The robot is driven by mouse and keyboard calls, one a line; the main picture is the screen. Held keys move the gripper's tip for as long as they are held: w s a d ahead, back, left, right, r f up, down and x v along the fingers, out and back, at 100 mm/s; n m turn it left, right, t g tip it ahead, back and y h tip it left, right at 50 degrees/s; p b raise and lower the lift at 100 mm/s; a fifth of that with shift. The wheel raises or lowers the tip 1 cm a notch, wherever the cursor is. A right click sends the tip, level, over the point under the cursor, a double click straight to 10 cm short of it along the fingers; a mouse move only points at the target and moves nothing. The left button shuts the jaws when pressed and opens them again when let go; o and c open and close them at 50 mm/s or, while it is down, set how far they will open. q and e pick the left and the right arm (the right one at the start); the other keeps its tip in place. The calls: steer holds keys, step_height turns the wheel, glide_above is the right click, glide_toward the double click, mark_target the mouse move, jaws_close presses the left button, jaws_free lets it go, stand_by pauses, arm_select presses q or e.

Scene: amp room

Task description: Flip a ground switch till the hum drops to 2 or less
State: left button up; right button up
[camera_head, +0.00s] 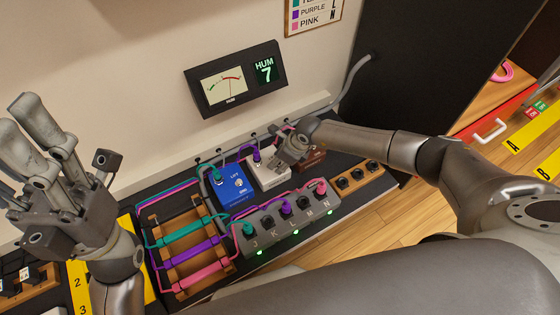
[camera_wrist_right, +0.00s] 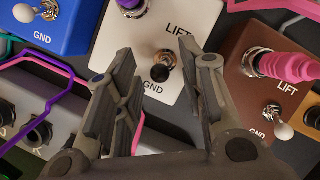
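The hum meter (camera_head: 232,80) on the wall has a needle dial, and its green display (camera_head: 266,71) reads 7. My right gripper (camera_head: 286,157) is over the white box (camera_head: 265,180). In the right wrist view its open fingers (camera_wrist_right: 163,100) lie to either side of the white box's toggle switch (camera_wrist_right: 161,70), apart from it. The lever leans toward GND. The blue box (camera_head: 229,184) has a pale-tipped switch (camera_wrist_right: 24,13). The brown box (camera_head: 313,160), partly hidden by my right gripper, has another (camera_wrist_right: 283,130). My left gripper (camera_head: 22,115) is raised, open and empty at the left.
A grey jack box (camera_head: 262,240) marked J to N has plugs in several sockets. A wooden jack strip (camera_head: 357,179) is at the right. A dark cabinet (camera_head: 425,50) stands behind.

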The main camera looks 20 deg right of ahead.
jaws_close()
